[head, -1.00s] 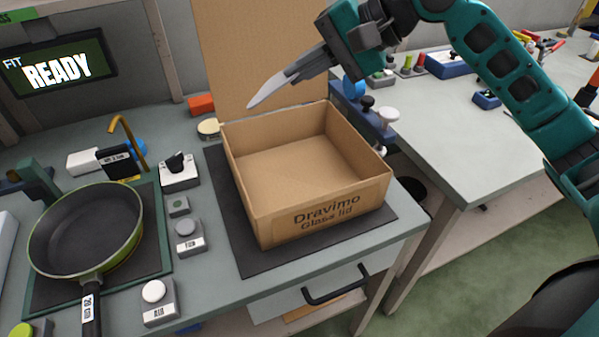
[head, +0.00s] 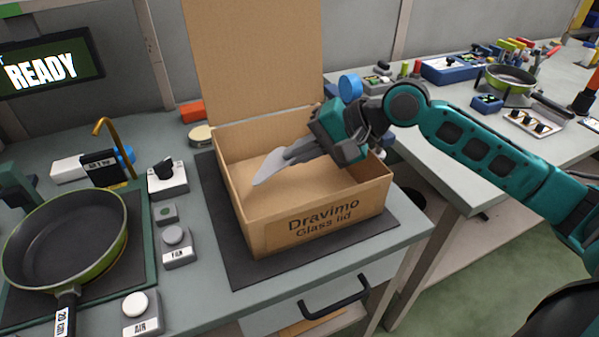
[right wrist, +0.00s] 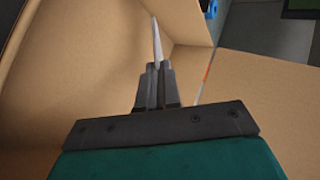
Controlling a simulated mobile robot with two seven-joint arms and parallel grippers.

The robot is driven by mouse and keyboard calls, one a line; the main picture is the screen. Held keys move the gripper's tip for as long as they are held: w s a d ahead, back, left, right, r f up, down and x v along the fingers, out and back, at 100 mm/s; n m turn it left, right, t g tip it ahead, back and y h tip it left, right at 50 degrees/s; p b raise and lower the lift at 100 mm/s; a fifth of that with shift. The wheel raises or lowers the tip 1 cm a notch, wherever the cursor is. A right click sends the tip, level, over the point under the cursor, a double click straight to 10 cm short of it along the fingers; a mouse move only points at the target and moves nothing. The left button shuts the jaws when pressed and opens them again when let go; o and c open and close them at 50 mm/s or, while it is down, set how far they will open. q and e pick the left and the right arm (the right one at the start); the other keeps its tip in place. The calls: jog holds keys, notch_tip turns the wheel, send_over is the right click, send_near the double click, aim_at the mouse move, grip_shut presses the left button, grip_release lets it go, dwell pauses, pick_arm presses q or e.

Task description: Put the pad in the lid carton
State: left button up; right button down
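The lid carton (head: 318,222) is an open brown cardboard box marked "Dravimo Glass lid", with its tall flap raised at the back. My right gripper (head: 292,155) reaches down into the carton's opening from the right. It is shut on a thin pale grey pad (head: 270,167), which points down and left inside the carton walls. In the right wrist view, the pad (right wrist: 157,42) shows edge-on between the closed fingers (right wrist: 157,72), with cardboard around it. I cannot tell whether the pad touches the carton floor. My left gripper is not in view.
The carton stands on a dark mat (head: 228,262) at the bench's right end. A black-and-green pan (head: 62,240) sits at left, with AIR (head: 141,312) and FAN (head: 176,245) buttons between. A screen (head: 45,72) reads READY. A second table (head: 465,150) stands at right.

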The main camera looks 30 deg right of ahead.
notch_tip(320, 180, down, 4)
jog(key=shift+r+b, duration=0.1)
jog(key=shift+b, duration=0.4)
jog(key=shift+f, duration=0.2)
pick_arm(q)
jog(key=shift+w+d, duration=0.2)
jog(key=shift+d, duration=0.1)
pick_arm(e)
jog(key=c, duration=1.4)
grip_release()
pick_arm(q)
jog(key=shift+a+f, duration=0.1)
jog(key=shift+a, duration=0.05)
pick_arm(e)
jog(key=shift+o, duration=0.2)
